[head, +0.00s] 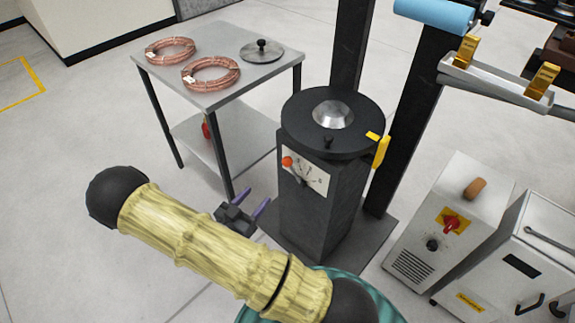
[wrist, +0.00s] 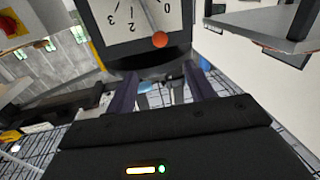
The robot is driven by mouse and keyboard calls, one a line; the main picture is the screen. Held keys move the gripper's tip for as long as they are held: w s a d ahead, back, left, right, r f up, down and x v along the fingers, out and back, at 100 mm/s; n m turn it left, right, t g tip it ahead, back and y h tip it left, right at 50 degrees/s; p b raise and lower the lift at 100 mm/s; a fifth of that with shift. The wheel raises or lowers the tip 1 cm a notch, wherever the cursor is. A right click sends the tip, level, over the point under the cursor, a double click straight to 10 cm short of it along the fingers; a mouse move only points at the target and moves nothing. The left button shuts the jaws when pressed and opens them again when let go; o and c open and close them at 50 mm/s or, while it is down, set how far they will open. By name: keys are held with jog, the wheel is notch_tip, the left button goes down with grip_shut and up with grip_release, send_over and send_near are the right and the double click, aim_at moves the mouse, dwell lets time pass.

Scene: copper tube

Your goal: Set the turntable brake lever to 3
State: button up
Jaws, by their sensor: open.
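The turntable (head: 332,125) is a dark pedestal with a round black top. A white dial plate (head: 317,178) on its front carries the brake lever, which ends in an orange knob (head: 287,161). In the wrist view the dial plate (wrist: 112,20) appears upside down with figures including 0, 2 and 3. The orange knob (wrist: 160,40) hangs between the 0 and the 2 there. My gripper (head: 256,199) is open and empty, to the left of the pedestal and lower than the knob, apart from it. Its two fingers (wrist: 160,86) point toward the pedestal below the dial.
A grey table (head: 222,88) with copper coils (head: 211,74) and a lidded disc (head: 262,50) stands behind left. A yellow clamp (head: 380,150) sits at the turntable's right rim. A white machine cabinet (head: 450,220) stands at right. The floor at left is free.

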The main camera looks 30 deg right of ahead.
aim_at(288, 161)
jog(key=x, duration=1.7)
jog(key=shift+w+d+b, duration=0.15)
jog(key=shift+b, duration=0.15)
grip_shut()
